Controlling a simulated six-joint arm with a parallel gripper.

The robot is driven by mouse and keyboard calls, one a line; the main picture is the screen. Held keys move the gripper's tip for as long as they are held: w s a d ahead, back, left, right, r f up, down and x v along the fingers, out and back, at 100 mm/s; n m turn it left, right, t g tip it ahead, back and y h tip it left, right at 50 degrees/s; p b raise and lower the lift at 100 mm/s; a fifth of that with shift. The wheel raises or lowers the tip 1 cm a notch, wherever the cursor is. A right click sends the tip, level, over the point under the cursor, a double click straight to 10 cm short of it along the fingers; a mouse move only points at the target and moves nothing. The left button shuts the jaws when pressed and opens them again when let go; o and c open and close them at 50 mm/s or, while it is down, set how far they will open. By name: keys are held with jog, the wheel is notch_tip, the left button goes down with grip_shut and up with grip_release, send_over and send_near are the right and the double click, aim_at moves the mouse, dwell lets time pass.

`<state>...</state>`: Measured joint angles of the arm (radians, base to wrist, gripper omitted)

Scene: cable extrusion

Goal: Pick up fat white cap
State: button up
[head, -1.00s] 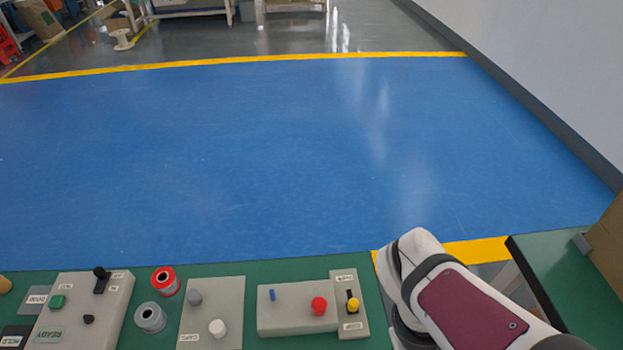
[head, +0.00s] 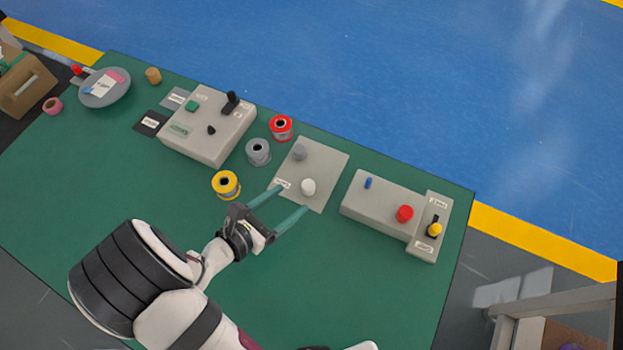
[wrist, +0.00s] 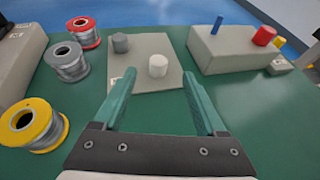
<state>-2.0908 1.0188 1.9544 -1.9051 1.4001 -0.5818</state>
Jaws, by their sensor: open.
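The fat white cap (head: 308,187) stands on a grey caps plate (head: 323,164) on the green table. A grey cap (head: 299,152) stands on the same plate, farther back. My gripper (head: 291,198) is open and empty, with its two green fingers pointing at the plate's near edge. In the wrist view the white cap (wrist: 158,66) is ahead of my gripper (wrist: 165,88), in line with the gap between the fingers and beyond their tips. Nothing hides the cap.
Yellow (head: 226,184), grey (head: 258,151) and red (head: 281,127) spools stand left of the plate. A control box with a blue peg and red knob (head: 404,213) is to the right. Another box (head: 208,125) with a black lever is at left. The near table is clear.

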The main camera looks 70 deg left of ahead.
aim_at(307, 186)
jog(key=x, duration=0.6)
jog(key=shift+w+a+f, duration=0.15)
jog(key=shift+a+f, duration=0.05)
grip_shut()
